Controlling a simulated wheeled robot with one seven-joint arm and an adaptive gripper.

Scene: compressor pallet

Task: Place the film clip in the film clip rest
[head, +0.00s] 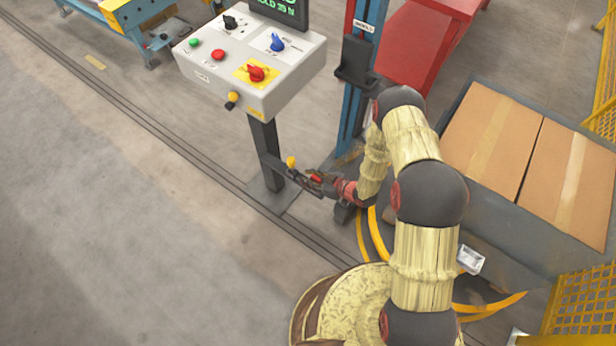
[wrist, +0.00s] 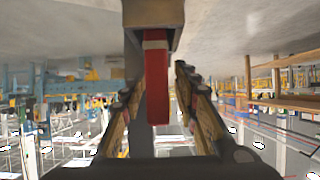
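In the head view my gripper (head: 316,181) is low beside the post of the control panel. The wrist view shows its two fingers (wrist: 160,75) on either side of a narrow red bar with a grey block at its far end, which I take for the film clip (wrist: 157,95). The fingers appear closed on the bar, though contact is hard to see. In the head view a red bit of it shows at the fingertips. A small bracket with a yellow knob (head: 291,162) is right by the fingertips. I cannot tell whether this is the film clip rest.
The control panel (head: 250,65) stands above on a dark post (head: 266,145). A blue mast (head: 357,100) with a black holder (head: 355,62) rises close behind my arm. Cardboard boxes (head: 490,135) stand at right. The floor at left is clear.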

